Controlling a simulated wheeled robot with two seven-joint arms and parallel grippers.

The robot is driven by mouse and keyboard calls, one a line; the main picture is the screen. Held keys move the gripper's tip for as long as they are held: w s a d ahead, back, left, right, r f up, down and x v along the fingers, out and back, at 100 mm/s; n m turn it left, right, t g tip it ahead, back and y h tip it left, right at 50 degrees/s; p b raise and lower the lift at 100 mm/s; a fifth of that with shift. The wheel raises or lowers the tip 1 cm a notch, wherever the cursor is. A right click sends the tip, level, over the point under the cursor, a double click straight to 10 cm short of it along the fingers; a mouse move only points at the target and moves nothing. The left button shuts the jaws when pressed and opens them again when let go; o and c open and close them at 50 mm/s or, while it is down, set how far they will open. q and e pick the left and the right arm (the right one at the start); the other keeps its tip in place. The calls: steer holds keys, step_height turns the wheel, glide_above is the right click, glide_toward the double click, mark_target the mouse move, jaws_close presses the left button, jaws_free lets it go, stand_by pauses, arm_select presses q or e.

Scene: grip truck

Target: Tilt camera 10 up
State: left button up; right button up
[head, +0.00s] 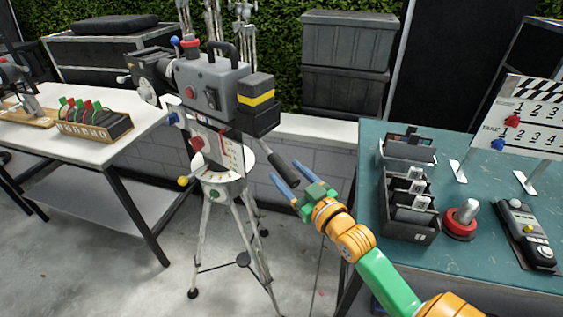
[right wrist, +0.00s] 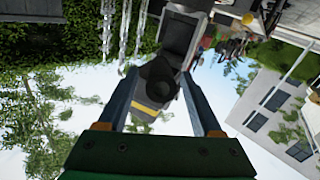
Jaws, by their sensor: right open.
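The grey film camera (head: 212,85) stands on a tripod (head: 246,260), with a yellow-striped black block (head: 257,92) at its rear. A black handle (head: 270,160) slopes down from the tripod head toward my right gripper. My right gripper (head: 286,171) is open, its two blue fingers pointing up and left at the handle's end. In the right wrist view the handle's dark round end (right wrist: 158,80) appears between the spread fingers, with the camera (right wrist: 180,38) beyond it. I cannot tell whether the fingers touch the handle. A scale plate (head: 222,150) sits below the camera body. My left gripper is out of view.
A green-topped table (head: 375,148) at the right holds a dark divided box (head: 408,212), a red-based knob (head: 461,219), a control box (head: 526,236) and a clapper board (head: 520,118). A white table (head: 60,160) stands at the left. Black cases (head: 345,60) stand behind.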

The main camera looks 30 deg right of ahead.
mark_target(281, 164)
steer(key=w, duration=0.3)
steer(key=shift+w, duration=0.3)
jaws_close()
steer(key=shift+f, duration=0.1)
stand_by(1.1)
